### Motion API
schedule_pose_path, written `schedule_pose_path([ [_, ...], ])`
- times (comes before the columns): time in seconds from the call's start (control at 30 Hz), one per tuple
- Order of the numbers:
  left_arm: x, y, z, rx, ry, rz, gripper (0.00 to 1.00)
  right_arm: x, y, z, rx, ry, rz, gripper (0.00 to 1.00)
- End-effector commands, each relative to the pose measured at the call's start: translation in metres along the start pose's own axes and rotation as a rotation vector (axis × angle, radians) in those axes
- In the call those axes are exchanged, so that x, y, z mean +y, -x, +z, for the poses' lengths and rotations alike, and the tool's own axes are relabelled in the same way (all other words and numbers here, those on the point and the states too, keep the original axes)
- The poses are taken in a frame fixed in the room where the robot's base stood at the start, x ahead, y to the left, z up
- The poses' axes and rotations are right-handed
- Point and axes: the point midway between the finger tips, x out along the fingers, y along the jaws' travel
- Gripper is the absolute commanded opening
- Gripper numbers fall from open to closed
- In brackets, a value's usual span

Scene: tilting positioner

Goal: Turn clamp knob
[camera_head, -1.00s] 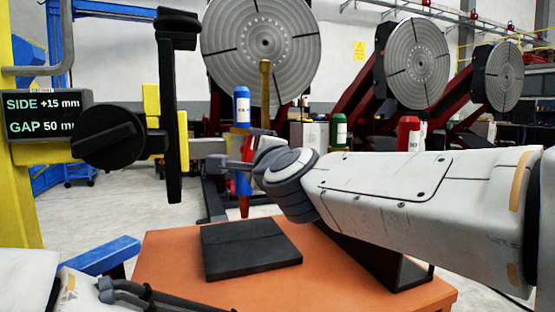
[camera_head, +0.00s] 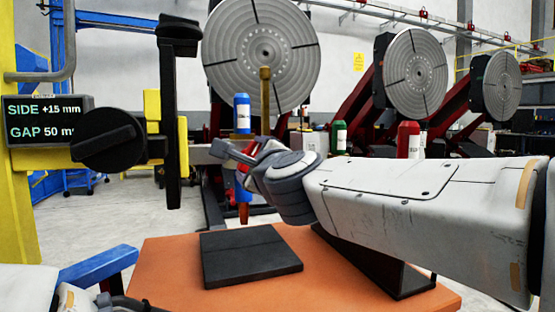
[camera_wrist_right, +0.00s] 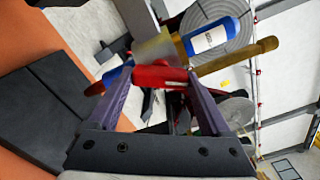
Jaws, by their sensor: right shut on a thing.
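A black knob (camera_head: 108,138) with a raised grip bar sits on the yellow frame at the left, beside a dark upright bar (camera_head: 170,120). My right gripper (camera_head: 232,155) is well to the right of the knob, apart from it. In the right wrist view my right gripper (camera_wrist_right: 160,88) is shut on a red cylinder (camera_wrist_right: 160,77) lying across its fingertips. Only the dark edge of my left gripper (camera_head: 122,303) shows at the bottom; its fingers are out of frame.
A display (camera_head: 45,121) reads SIDE +15 mm, GAP 50 mm. A blue labelled bottle-like thing (camera_head: 242,113) and a brown rod (camera_head: 265,95) stand close by my right gripper. A black plate (camera_head: 250,255) lies on the orange table (camera_head: 180,270).

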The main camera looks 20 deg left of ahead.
Motion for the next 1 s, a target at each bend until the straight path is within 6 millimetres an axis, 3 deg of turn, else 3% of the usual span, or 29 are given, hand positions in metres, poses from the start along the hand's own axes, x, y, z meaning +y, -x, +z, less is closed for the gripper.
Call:
schedule_pose_path([
  [0.1, 0.0, 0.0, 0.0, 0.0, 0.0, 0.0, 0.5, 0.0, 0.0, -0.001, 0.003, -0.005, 0.0, 0.27],
  [0.13, 0.0, 0.0, 0.0, 0.0, 0.0, 0.0, 0.5, 0.0, 0.0, -0.001, 0.003, -0.005, -0.001, 0.94],
  [0.17, 0.0, 0.0, 0.0, 0.0, 0.0, 0.0, 0.5, 0.0, 0.0, -0.001, 0.003, -0.005, -0.001, 1.0],
  [0.53, 0.0, 0.0, 0.0, 0.0, 0.0, 0.0, 0.5, 0.0, 0.01, 0.0, 0.0, -0.002, 0.0, 1.0],
  [1.0, 0.001, 0.009, -0.001, 0.0, 0.0, 0.0, 0.5, -0.001, 0.093, 0.001, 0.0, -0.003, 0.0, 1.0],
])
